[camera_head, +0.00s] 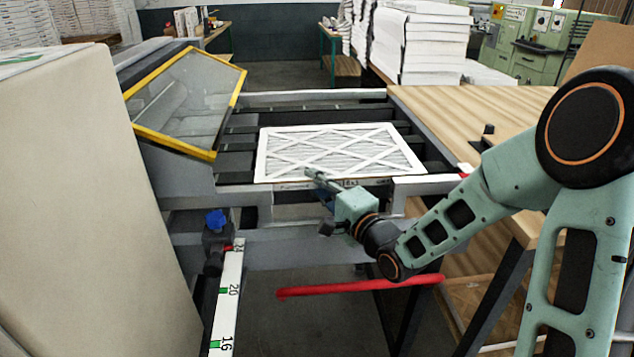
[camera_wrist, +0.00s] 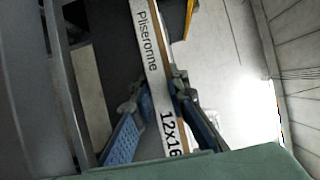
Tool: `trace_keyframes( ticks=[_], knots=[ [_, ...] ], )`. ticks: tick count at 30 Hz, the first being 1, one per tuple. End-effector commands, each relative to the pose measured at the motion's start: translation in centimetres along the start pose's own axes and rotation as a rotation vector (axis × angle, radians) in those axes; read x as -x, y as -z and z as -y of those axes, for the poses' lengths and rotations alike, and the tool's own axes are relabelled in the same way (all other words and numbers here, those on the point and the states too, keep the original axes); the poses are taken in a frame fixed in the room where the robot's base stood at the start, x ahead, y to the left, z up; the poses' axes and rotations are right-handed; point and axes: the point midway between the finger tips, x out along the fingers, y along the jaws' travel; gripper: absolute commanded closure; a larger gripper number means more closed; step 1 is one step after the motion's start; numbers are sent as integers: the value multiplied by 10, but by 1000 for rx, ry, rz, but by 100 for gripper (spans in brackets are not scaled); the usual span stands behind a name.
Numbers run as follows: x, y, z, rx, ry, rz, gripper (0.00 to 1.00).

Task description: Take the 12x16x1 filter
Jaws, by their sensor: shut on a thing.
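The filter (camera_head: 340,149) is a flat white pleated panel with a crisscross frame. It lies on the machine's dark rails in the head view. In the wrist view its front edge (camera_wrist: 153,62) shows the print "Pliseronne" and "12x16"; the rest of the size print is hidden there. My gripper (camera_head: 318,177) is at the filter's near edge. In the wrist view my gripper (camera_wrist: 160,110) has one blue-padded finger on each side of that edge, shut on it.
A yellow-framed clear guard (camera_head: 188,100) is raised at the left of the rails. A wooden table (camera_head: 470,105) adjoins on the right. A large beige panel (camera_head: 80,200) fills the left foreground. A red bar (camera_head: 360,286) runs below the machine. Paper stacks (camera_head: 425,45) stand behind.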

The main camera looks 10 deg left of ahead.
Motion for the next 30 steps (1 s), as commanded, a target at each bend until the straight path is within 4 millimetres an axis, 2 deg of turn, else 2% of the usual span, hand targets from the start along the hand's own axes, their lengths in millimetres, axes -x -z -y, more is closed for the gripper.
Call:
trace_keyframes(
  ticks=[2, 3, 9, 17, 20, 30],
  knots=[
    [0, 5, 2, 2, 4, -9, 100],
    [0, 5, 2, 2, 4, -10, 85],
    [0, 6, 2, 2, 4, -11, 66],
    [0, 6, 1, 2, 3, -11, 66],
    [6, 6, 1, 2, 2, -11, 66],
    [60, 4, 1, 3, 1, -10, 66]
  ],
)
